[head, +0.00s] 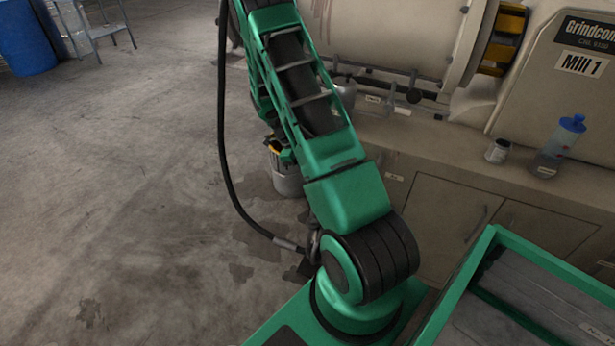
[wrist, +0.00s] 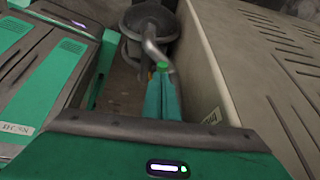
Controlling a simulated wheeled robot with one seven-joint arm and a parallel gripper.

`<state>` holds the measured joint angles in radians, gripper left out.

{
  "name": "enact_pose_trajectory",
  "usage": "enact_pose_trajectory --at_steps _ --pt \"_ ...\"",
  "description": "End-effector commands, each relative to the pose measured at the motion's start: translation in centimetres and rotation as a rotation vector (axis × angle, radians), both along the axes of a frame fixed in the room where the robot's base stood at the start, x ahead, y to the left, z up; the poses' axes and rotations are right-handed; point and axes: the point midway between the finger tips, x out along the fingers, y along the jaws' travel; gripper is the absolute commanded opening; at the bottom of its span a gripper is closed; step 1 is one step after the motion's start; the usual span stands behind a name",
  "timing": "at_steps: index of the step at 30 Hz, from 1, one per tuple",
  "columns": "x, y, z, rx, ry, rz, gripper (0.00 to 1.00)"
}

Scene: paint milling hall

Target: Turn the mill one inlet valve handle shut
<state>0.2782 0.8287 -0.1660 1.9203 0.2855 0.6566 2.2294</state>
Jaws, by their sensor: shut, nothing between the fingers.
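The mill (head: 400,35), labelled Mill 1, stands at the top right in the head view, a beige drum beside a beige cabinet. A dark pipe with fittings (head: 400,88) runs under the drum, with small white tags. I cannot pick out the inlet valve handle for certain in either view. My gripper (wrist: 161,98) shows in the wrist view as teal fingers, shut and empty. Just beyond its tips is a curved grey metal pipe (wrist: 150,40) over a dark round vessel; I cannot tell whether they touch. In the head view my arm mostly hides the gripper.
A grey bucket (head: 286,182) stands on the floor beside the bench. A blue-capped bottle (head: 560,145) and a small can (head: 497,151) stand on the bench. A beige vented casing (wrist: 225,70) rises close on the right in the wrist view. The floor at left is open.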

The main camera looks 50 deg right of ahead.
Motion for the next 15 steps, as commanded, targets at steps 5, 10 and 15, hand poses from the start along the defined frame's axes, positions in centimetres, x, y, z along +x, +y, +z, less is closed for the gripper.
enact_pose_trajectory --at_steps 5,10,15 --pt "-0.1 0.2 1.5 0.000 -0.001 -0.002 0.00" --pt "0.2 0.7 4.5 -0.001 -0.004 -0.002 0.00" --pt "1.9 1.5 7.6 -0.001 -0.003 -0.002 0.00"
